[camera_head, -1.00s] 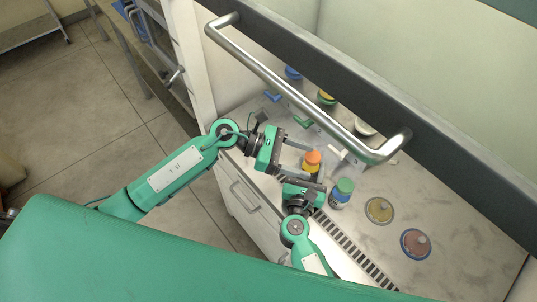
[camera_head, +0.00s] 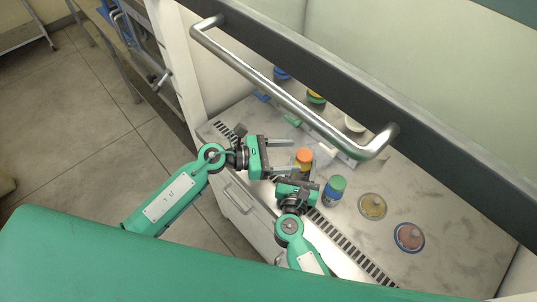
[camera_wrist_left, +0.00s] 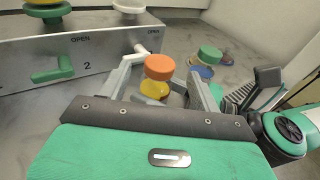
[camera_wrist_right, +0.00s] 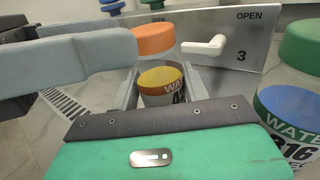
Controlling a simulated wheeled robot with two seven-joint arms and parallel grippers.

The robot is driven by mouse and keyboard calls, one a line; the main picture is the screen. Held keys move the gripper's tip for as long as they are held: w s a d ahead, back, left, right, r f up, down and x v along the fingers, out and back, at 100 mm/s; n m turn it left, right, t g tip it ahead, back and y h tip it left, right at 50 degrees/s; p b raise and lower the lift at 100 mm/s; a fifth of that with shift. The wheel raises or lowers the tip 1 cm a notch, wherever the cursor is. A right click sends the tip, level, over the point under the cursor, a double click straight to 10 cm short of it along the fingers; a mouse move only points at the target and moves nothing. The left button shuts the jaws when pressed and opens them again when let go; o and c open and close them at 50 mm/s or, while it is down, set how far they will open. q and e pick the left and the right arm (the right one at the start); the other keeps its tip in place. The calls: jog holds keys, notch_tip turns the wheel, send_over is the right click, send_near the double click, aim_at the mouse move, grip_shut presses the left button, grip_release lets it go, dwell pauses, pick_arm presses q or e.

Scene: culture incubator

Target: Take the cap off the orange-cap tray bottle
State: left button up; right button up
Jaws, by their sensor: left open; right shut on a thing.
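The tray bottle with an orange cap (camera_head: 304,154) stands upright near the front of the bench. Its yellow band and label (camera_wrist_right: 162,82) show between my right gripper's fingers in the right wrist view. My right gripper (camera_head: 299,172) is shut on the bottle body below the cap. My left gripper (camera_head: 291,156) is open, coming from the left at cap height. In the left wrist view the orange cap (camera_wrist_left: 160,67) appears between its spread fingers, with no clear contact. The left fingers cross the left part of the right wrist view.
A green-cap bottle (camera_head: 334,188) stands close right of my right gripper. A panel with levers (camera_wrist_right: 225,40) is behind. A metal handle bar (camera_head: 290,92) spans above, with a vent grille along the front edge.

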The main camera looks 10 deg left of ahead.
aim_at(308, 154)
pick_arm(q)
jog(key=shift+x, duration=2.5)
jog(key=c, duration=1.2)
jog(key=shift+r, duration=0.2)
jog(key=shift+r, duration=0.95)
